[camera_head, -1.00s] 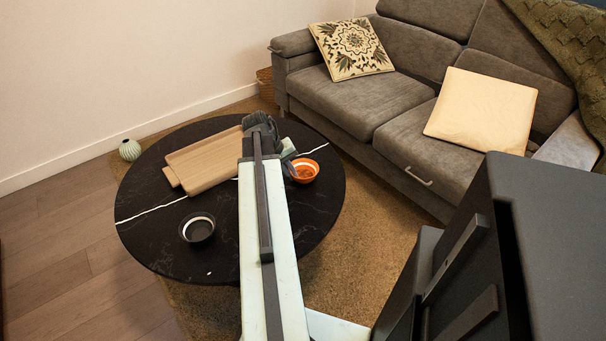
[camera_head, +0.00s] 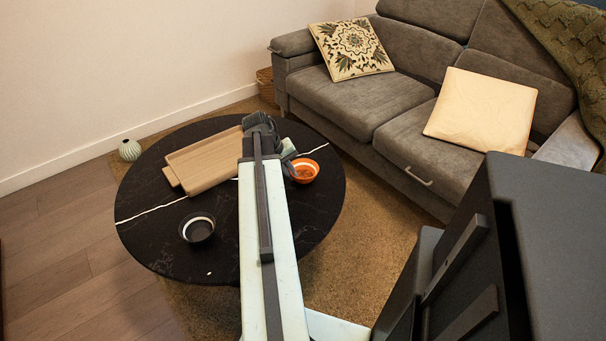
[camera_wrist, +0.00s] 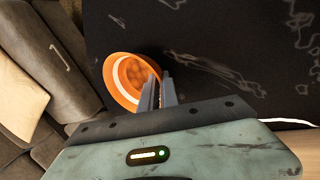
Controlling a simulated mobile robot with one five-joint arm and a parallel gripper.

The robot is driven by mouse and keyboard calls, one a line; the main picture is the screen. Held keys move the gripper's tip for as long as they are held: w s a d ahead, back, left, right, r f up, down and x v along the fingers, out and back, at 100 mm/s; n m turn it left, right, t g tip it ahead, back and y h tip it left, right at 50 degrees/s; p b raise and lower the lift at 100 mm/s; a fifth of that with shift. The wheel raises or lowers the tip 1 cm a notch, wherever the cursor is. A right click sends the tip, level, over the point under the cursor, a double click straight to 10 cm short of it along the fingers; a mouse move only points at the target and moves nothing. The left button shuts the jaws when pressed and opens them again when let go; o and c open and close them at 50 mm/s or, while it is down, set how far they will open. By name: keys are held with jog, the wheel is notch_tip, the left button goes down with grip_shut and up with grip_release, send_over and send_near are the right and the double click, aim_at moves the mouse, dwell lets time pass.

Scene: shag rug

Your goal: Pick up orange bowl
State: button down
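The orange bowl (camera_head: 305,171) stands upright on the black round table (camera_head: 330,200), at its right side in the head view. In the wrist view the orange bowl (camera_wrist: 122,75) is just beyond and left of my fingertips. My gripper (camera_wrist: 162,80) has its two fingers close together, with a narrow gap at the tips. The left finger overlaps the bowl's near right rim in the picture; I cannot tell whether it touches. In the head view my gripper (camera_head: 287,150) is partly hidden by my arm, beside the bowl.
A wooden tray (camera_head: 205,160) lies left of my arm on the table. A dark bowl (camera_head: 197,228) stands near the table's front left. A grey sofa (camera_head: 350,100) with cushions is behind and right. A small vase (camera_head: 129,150) stands beyond the table's left edge.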

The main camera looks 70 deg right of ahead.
notch_tip(320, 180, up, 10)
jog(key=p, duration=1)
jog(key=shift+r, duration=0.15)
